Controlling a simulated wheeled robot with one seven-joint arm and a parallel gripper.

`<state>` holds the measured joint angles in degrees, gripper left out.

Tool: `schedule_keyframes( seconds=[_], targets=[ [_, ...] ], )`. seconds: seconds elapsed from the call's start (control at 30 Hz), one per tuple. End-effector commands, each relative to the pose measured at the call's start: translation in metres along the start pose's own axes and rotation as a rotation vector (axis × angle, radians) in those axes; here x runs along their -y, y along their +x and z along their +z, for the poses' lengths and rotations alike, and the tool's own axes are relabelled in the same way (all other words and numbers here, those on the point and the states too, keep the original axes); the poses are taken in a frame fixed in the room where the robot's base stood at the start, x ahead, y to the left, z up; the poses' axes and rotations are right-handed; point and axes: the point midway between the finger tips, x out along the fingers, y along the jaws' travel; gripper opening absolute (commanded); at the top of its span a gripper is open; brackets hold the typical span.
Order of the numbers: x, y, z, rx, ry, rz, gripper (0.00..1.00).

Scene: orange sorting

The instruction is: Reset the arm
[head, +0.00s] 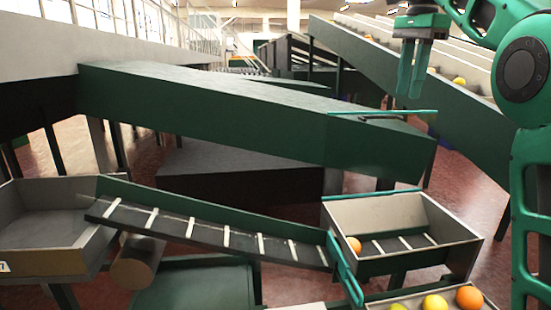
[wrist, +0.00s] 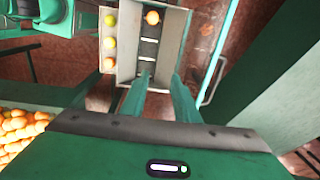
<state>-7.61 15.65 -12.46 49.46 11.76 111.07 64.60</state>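My gripper (head: 411,94) hangs at the upper right of the head view, fingers pointing down. It is high above the grey sorting bin (head: 382,215) and touches nothing. In the wrist view, the two green fingers of my gripper (wrist: 160,77) stand apart with nothing between them. The bin (wrist: 173,40) lies beyond the fingertips in that view. One orange (head: 354,245) rests at the left inside the bin; the same orange (wrist: 152,17) shows at the top of the wrist view.
A side tray beside the bin holds an orange fruit (head: 469,297) and a yellow-green fruit (head: 435,302). A slatted conveyor (head: 205,228) runs left to an empty grey box (head: 45,262). A large green beam (head: 230,115) crosses behind. Piled oranges (wrist: 18,128) show lower left in the wrist view.

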Motion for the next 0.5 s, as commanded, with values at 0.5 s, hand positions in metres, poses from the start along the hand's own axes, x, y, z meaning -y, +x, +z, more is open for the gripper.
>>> schedule_keyframes(
  seconds=[0.5],
  targets=[
    [-0.064,0.049,-0.055,-0.003,-0.140,0.024,0.28]
  ],
)
